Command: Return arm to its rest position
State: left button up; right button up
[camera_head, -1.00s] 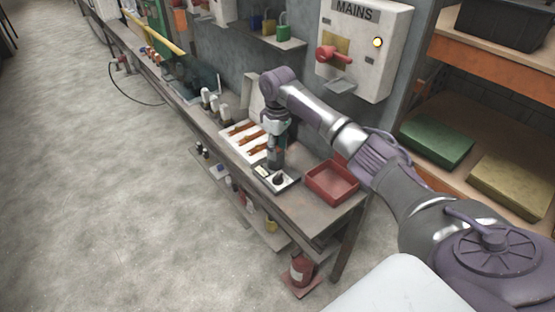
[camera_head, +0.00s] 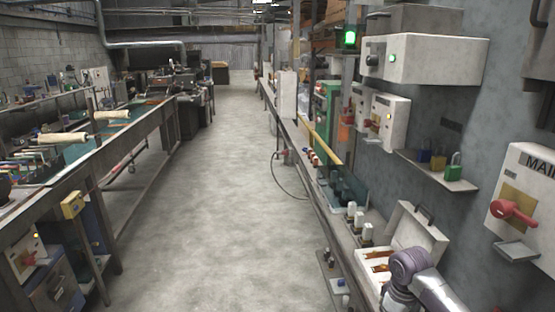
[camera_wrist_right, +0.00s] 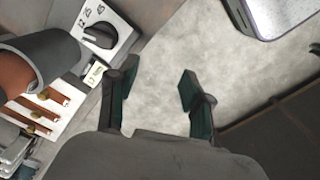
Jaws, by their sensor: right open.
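My right gripper (camera_wrist_right: 150,95) is open and empty in the right wrist view, its two dark green fingers apart over the grey floor. In the head view only a purple and silver part of my right arm shows at the bottom right, beside the open white case on the bench; the gripper itself is out of that picture. Left of the fingers in the wrist view are a white box with a black rotary knob (camera_wrist_right: 98,36) and a white tray with copper-coloured bars (camera_wrist_right: 47,104). My left gripper is in neither view.
The right bench runs along the wall, with the white case (camera_head: 418,232), a shelf with padlocks (camera_head: 440,172) and a mains box with a red handle (camera_head: 515,210) above. Another workbench (camera_head: 100,150) stands at the left. The aisle floor (camera_head: 220,200) between them is clear.

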jog(key=s+a+f+t+y, duration=0.1)
jog(key=s+a+f, duration=0.3)
jog(key=s+a, duration=0.3)
jog(key=s+a+f+t, duration=0.1)
jog(key=s+a+f, duration=0.4)
jog(key=s, duration=0.5)
jog(key=s+d+r+m+t, duration=0.15)
jog(key=s+r+m, duration=0.35)
jog(key=s, duration=0.9)
notch_tip(320, 180, down, 23)
jog(key=n+g, duration=0.1)
jog(key=g, duration=0.1)
jog(key=s+d+f, duration=0.3)
jog(key=s+f, duration=1.4)
jog(key=shift+s+f+g+h, duration=0.35)
jog(key=shift+s+f+h, duration=0.05)
